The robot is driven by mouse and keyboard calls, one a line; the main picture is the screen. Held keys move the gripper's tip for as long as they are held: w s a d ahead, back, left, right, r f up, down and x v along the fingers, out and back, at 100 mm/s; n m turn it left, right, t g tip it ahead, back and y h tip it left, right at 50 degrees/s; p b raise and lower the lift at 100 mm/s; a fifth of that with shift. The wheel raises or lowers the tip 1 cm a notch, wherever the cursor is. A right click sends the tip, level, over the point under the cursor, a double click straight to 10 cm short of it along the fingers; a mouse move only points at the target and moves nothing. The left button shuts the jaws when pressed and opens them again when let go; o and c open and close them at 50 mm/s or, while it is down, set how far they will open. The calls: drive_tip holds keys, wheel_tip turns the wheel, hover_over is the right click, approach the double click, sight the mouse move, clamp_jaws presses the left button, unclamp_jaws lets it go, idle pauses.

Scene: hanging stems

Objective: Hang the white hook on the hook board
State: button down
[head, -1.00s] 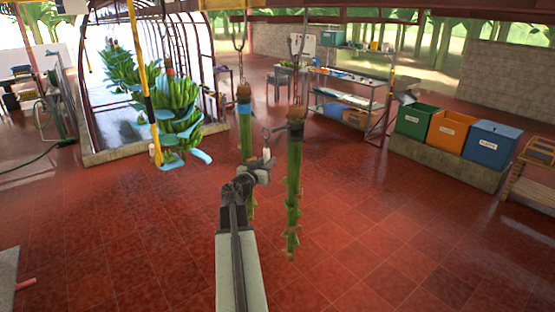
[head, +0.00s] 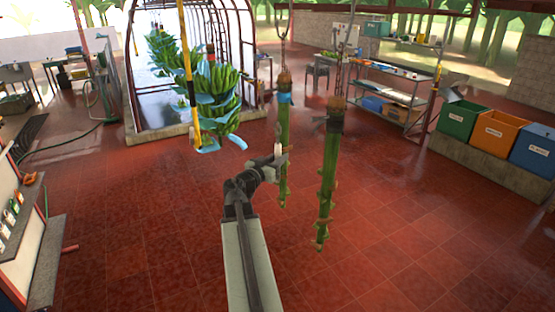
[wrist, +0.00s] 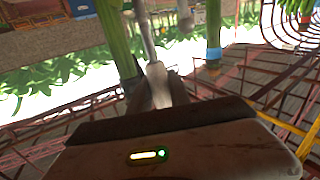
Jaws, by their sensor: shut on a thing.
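The white hook shows its white handle (head: 278,150) at the end of my arm in the head view. In the wrist view its white handle (wrist: 158,82) sits between the dark fingers, and a grey metal shaft runs up from it. My gripper (head: 274,161) is shut on this handle; it also shows in the wrist view (wrist: 157,95). The hook's tip is not clear. At the left edge of the head view a pale upright panel (head: 12,235) bears several small items with coloured parts. It may be the hook board, far left of my gripper.
Two hanging green stems (head: 327,185) (head: 283,140) are just right of my gripper. A banana bunch (head: 215,95) and a yellow-black pole (head: 188,80) hang to the left. A low grey slab (head: 45,265) lies by the panel. Red floor between is clear.

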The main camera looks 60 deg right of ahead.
drive_tip(key=w+a, duration=0.4)
drive_tip(key=a, duration=0.3)
drive_tip(key=shift+w, duration=0.3)
idle(0.6)
wheel_tip(320, 180, down, 18)
drive_tip(key=b, duration=1.8)
drive_tip(key=shift+s, duration=0.1)
